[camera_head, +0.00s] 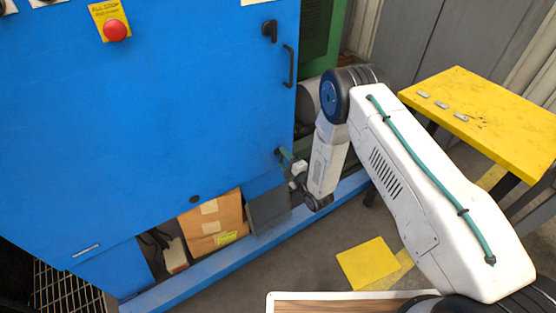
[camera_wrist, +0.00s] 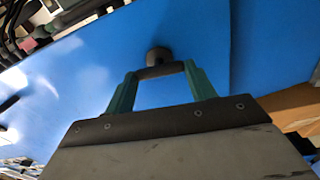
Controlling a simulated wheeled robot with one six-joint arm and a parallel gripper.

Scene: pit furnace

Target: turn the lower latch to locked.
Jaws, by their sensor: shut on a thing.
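The blue cabinet door (camera_head: 150,110) fills the left of the head view. The lower latch (camera_wrist: 158,57) is a small dark knob with a short bar, low near the door's right edge. My gripper (camera_wrist: 160,72) has its green fingers shut on the two ends of the bar, which lies roughly level across the wrist picture. In the head view my gripper (camera_head: 283,155) reaches the door from the right and hides most of the latch. The upper latch (camera_head: 270,31) is dark and sits near the door's top right, above a black pull handle (camera_head: 289,66).
A red stop button (camera_head: 115,30) on a yellow plate is at the upper left. A cardboard box (camera_head: 211,222) and a grey box (camera_head: 268,211) sit below the door. A yellow table (camera_head: 490,108) with small metal pieces stands at the right. A yellow floor patch (camera_head: 368,263) lies below.

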